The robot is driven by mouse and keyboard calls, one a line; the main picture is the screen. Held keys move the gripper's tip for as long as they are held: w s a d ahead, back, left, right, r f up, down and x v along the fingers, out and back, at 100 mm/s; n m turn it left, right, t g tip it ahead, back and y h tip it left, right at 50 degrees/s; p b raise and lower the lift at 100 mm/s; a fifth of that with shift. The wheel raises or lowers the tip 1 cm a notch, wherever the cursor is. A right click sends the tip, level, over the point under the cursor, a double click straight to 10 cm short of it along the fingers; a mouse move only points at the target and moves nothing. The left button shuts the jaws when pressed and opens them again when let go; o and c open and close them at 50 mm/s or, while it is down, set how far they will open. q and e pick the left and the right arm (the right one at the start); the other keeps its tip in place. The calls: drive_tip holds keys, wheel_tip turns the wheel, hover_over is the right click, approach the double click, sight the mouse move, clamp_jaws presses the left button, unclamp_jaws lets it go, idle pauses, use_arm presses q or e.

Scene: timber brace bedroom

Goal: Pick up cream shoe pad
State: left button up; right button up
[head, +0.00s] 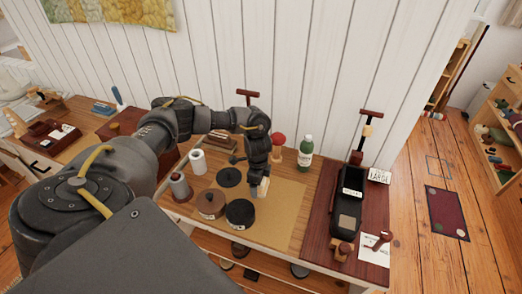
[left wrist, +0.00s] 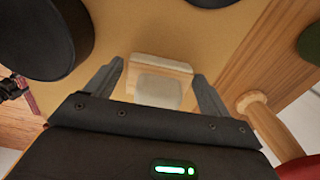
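The cream shoe pad (left wrist: 160,88) stands on the tan mat in the left wrist view, with a wooden-looking strip along its far edge. In the head view the cream pad (head: 263,187) shows just below my left gripper (head: 259,176). In the left wrist view my left gripper (left wrist: 158,74) is open, one finger on each side of the pad with gaps to both. It is not closed on the pad. How far the fingertips are above the mat is hard to tell. My right gripper does not show.
Beside the pad are a black round tin (head: 240,214), a brown round tin (head: 210,203), a dark disc (head: 229,177), a green bottle (head: 305,153) and a red-topped wooden piece (head: 278,145). A black shoe-shaped stand (head: 347,200) is at right. The tan mat's (head: 285,218) front right is clear.

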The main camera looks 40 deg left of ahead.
use_arm(q)
drive_tip(key=c, duration=0.7)
drive_tip(key=shift+w+r+b, duration=0.1)
drive_tip(key=shift+r+b, duration=0.2)
drive_tip(key=shift+r, duration=0.15)
drive_tip(key=r, duration=0.3)
drive_tip(key=shift+s+d+b, duration=0.25)
drive_tip(key=shift+s+b, duration=0.05)
drive_tip(key=shift+b, duration=0.1)
drive_tip(key=s+d+r+p, duration=0.2)
drive_tip(key=s+d+r, duration=0.5)
drive_tip(key=s+r, duration=0.2)
drive_tip(key=shift+s+d, duration=0.3)
drive_tip(key=shift+s, duration=0.7)
